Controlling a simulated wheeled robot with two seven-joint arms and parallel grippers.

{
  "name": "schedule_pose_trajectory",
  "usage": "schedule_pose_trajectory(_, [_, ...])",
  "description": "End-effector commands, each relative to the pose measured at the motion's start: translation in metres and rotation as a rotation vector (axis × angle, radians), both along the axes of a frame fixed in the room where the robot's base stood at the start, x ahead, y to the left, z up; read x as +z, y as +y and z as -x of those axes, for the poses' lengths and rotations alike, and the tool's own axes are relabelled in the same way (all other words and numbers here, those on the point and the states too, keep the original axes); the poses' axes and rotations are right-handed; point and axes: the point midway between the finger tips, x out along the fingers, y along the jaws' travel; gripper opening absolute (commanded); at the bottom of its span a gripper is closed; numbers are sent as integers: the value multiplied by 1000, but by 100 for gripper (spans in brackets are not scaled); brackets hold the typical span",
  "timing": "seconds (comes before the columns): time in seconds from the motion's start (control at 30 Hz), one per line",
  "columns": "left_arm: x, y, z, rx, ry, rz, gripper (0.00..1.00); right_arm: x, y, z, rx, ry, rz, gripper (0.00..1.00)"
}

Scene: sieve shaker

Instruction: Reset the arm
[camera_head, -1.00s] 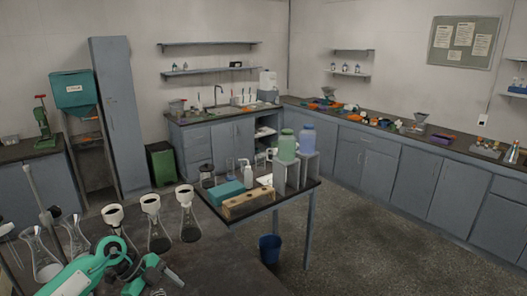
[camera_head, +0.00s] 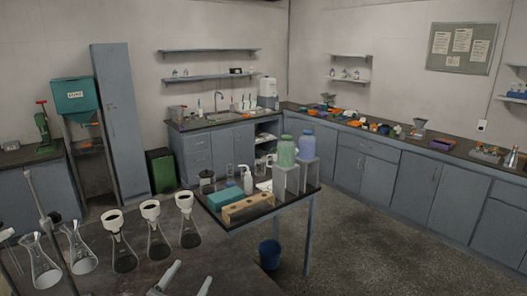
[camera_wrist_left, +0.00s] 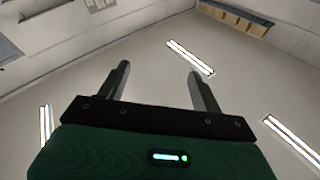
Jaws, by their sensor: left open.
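My left gripper (camera_head: 192,271) shows only by its two grey fingers at the bottom edge of the head view, in front of the dark bench (camera_head: 235,275). The fingers are apart and nothing is between them. In the left wrist view the gripper (camera_wrist_left: 159,70) is open and empty, with its fingers pointing toward the ceiling and its lights (camera_wrist_left: 190,57). The rest of my left arm is below the head view. My right gripper is not in view.
Several flasks, some topped with white funnels (camera_head: 150,208), stand on the bench left of and behind the gripper. A side table holds a teal box (camera_head: 226,201), a wooden rack (camera_head: 248,206) and jars (camera_head: 286,150). A blue bucket (camera_head: 270,254) stands on the floor.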

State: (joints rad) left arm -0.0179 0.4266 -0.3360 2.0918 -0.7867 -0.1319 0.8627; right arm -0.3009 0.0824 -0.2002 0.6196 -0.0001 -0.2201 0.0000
Motion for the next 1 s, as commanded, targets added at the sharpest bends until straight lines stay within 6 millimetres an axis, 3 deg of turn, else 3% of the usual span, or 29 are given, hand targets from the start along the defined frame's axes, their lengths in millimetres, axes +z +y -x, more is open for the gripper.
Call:
schedule_pose_trajectory(0.27, [-81, 59, 48, 381, 436, 73, 66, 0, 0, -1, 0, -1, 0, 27])
schedule_pose_trajectory(0.5, [-162, 77, 137, 510, 935, 10, 66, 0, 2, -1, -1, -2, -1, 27])
schedule_pose_trajectory(0.7, [-196, 71, 207, 478, 1241, -64, 66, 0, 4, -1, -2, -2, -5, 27])
schedule_pose_trajectory(1.0, [-213, 56, 292, 350, 1561, -158, 66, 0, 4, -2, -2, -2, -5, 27])
